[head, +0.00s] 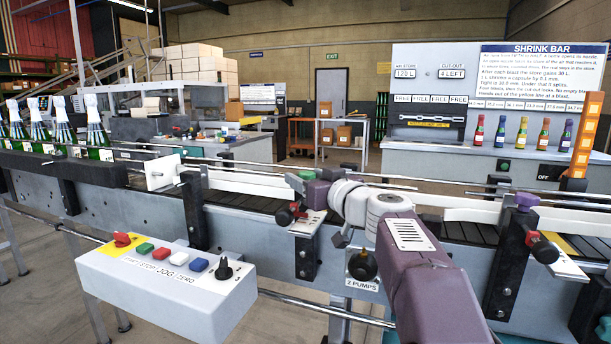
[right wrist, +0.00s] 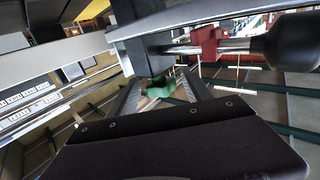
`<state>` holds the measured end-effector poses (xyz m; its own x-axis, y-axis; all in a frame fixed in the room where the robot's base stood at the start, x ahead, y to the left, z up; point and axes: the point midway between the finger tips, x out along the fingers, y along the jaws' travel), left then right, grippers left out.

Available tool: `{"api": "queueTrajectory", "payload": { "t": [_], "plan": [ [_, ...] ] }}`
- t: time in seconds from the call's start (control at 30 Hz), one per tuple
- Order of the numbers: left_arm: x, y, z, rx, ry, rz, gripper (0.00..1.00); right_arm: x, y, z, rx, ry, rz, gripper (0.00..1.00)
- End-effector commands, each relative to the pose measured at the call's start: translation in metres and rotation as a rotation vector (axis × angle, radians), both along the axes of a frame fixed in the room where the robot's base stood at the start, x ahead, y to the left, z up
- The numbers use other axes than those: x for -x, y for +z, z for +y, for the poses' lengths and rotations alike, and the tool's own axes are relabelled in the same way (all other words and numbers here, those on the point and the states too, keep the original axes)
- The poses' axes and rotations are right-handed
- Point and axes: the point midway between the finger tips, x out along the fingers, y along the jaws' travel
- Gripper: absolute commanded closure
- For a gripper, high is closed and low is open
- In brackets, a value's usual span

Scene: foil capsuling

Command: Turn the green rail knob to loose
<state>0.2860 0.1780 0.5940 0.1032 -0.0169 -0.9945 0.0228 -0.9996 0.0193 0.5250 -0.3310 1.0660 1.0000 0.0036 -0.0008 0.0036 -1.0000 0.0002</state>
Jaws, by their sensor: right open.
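The green rail knob (head: 306,175) sits on top of a dark rail post at the conveyor's front edge, partly hidden behind my right gripper in the head view. In the right wrist view the green knob (right wrist: 160,90) lies between the two finger tips of my right gripper (right wrist: 163,92). The fingers are open, with one on each side of the knob; I cannot tell whether they touch it. In the head view the purple body of my right gripper (head: 303,186) is right beside the knob. The knob's setting cannot be read. My left gripper is not in view.
A red-and-black handle (head: 287,215) is just below the green knob. A purple knob (head: 527,201) tops another post at right. A control box (head: 168,285) juts out in front at left. Green bottles (head: 95,130) stand on the conveyor at far left. Guide rails run along the belt.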

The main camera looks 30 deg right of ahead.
Motion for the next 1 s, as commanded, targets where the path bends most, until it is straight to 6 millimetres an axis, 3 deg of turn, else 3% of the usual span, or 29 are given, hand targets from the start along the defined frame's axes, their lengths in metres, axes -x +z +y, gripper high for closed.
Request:
{"api": "queueTrajectory", "payload": {
  "t": [0.3, 0.37, 0.5, 0.53, 1.0],
  "plan": [
    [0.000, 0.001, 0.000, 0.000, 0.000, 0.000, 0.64, -0.006, 0.000, 0.000, 0.000, 0.000, -0.001, 0.42],
    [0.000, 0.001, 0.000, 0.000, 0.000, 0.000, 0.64, -0.006, 0.000, 0.000, 0.000, 0.000, -0.001, 0.56],
    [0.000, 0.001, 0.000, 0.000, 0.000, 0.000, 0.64, -0.006, 0.000, 0.000, 0.000, 0.000, -0.001, 0.95],
    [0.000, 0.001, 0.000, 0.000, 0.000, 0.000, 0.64, -0.006, 0.000, 0.000, 0.000, 0.000, -0.001, 1.00],
    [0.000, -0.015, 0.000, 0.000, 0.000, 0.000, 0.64, -0.006, -0.004, -0.002, -0.001, 0.138, -0.001, 1.00]
  ]
}}
